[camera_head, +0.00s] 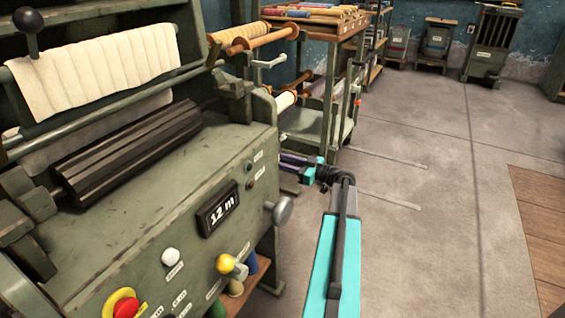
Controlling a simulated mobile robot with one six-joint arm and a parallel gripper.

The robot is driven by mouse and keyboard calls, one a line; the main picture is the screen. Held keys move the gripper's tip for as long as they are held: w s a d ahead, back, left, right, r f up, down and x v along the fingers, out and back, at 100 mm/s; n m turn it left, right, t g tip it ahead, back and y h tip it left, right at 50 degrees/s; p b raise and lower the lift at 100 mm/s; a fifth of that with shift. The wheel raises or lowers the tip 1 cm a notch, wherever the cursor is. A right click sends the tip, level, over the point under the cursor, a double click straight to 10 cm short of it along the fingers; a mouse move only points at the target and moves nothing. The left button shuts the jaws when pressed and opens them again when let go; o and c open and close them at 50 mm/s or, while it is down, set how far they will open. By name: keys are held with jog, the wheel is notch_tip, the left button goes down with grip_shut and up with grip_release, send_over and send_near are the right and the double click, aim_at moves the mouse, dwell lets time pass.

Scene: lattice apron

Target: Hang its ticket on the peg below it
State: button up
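My arm reaches up from the bottom of the head view, and its end bends left beside the machine's far right corner. My gripper (293,161) is small there, with dark purple and teal parts. Its fingertips are partly hidden by the machine, so I cannot tell whether it is open or holds anything. I cannot make out a ticket. No peg can be identified for certain; a short pale bar (270,62) sticks out near the wooden rollers, and its role is unclear.
A green machine (150,215) with a "12 m" display (218,208), knobs and a fluted roller (127,153) fills the left. Behind it stands a cart (330,100) with rolls on top. Open concrete floor (430,230) lies to the right, with wooden boards (540,215) at the far right.

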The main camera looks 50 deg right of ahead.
jog(key=o, duration=1.1)
jog(key=shift+s, duration=0.15)
jog(key=p+v, duration=0.3)
jog(key=v, duration=1)
jog(key=shift+s+d, duration=0.15)
jog(key=shift+s, duration=0.1)
